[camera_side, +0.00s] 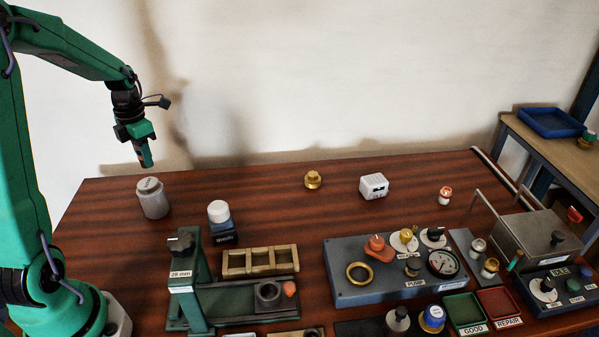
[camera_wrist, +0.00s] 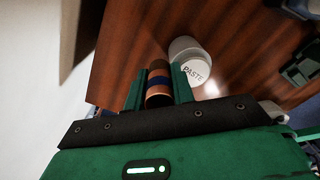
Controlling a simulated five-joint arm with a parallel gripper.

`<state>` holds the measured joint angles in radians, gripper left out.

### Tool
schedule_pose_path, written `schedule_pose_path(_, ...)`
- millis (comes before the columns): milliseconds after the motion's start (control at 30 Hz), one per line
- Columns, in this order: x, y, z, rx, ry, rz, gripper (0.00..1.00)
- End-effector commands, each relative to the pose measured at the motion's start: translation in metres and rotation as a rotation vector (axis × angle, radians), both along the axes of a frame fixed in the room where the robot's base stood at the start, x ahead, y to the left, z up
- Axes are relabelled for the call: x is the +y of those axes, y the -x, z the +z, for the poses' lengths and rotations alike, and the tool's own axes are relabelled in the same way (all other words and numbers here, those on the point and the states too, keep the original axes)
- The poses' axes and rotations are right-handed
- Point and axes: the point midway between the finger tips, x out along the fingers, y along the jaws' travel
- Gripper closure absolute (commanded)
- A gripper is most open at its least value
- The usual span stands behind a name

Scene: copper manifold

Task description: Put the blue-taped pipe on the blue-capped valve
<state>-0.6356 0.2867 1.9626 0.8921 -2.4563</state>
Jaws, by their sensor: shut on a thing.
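My gripper (camera_side: 146,160) hangs above the back left of the table, near the paste jar, in the side view. In the wrist view my gripper (camera_wrist: 158,88) is shut on the blue-taped pipe (camera_wrist: 157,96), a short copper tube with a blue band around its middle. In the side view the pipe is mostly hidden by the fingers. A blue-capped fitting (camera_side: 432,318), which looks like the valve, stands at the front edge right of centre, far from my gripper; its details are small.
The white paste jar (camera_side: 152,198) stands below and beside my gripper. A green fixture (camera_side: 187,280), a wooden tray (camera_side: 260,262) and the pump panel (camera_side: 345,291) fill the front. Green (camera_side: 464,312) and red (camera_side: 500,307) trays lie at right. The back middle is mostly clear.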

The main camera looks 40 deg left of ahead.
Motion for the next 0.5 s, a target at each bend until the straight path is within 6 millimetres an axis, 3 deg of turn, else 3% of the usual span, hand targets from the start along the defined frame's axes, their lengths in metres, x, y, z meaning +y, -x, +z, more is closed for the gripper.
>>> schedule_pose_path(267,-0.025,-0.033,0.004,-0.001,0.0,-0.099,0.98)
schedule_pose_path(500,-0.072,-0.08,0.01,0.0,0.0,-0.251,0.98)
